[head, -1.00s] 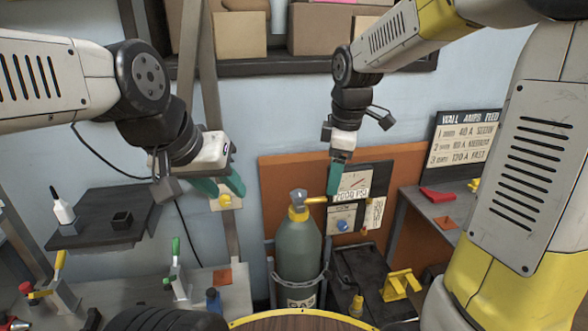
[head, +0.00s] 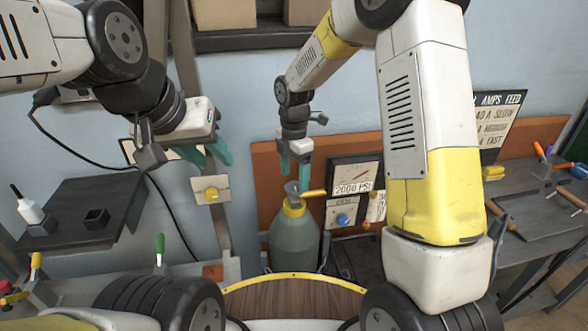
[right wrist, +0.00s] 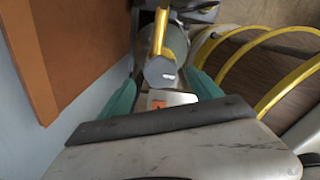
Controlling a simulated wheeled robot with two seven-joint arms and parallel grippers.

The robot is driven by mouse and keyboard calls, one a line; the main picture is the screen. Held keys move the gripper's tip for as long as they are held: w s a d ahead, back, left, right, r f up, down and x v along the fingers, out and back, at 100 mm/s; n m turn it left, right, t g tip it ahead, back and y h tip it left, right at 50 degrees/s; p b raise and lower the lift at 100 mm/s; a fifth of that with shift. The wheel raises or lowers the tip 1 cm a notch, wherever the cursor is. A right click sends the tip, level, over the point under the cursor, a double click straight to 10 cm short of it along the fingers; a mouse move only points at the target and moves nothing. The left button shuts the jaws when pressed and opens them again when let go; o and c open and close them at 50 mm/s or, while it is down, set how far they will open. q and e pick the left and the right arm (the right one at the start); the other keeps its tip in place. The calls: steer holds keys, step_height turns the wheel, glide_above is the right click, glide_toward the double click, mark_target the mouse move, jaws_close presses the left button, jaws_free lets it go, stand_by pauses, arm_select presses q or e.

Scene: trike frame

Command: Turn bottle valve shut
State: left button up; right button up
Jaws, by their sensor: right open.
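The grey-green gas bottle (head: 294,246) stands upright at the wall, with a yellow collar and a grey valve head on top. A yellow valve lever (head: 314,193) points right from the head. My right gripper (head: 296,176) points down just above the valve, open. In the right wrist view, the grey valve head (right wrist: 162,73) and yellow lever (right wrist: 158,34) appear between its spread teal fingers (right wrist: 160,80); I cannot tell whether they touch. My left gripper (head: 210,154) hangs in the air left of the bottle, open and empty.
A gauge panel (head: 354,190) is on the orange board right of the valve. A round wooden top (head: 293,300) lies in front of the bottle. Dark shelf (head: 80,212) at left, workbench (head: 545,210) at right.

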mark_target(294, 188)
steer(key=shift+f, duration=1.35)
steer(key=c, duration=1.4)
steer(key=shift+o, duration=0.2)
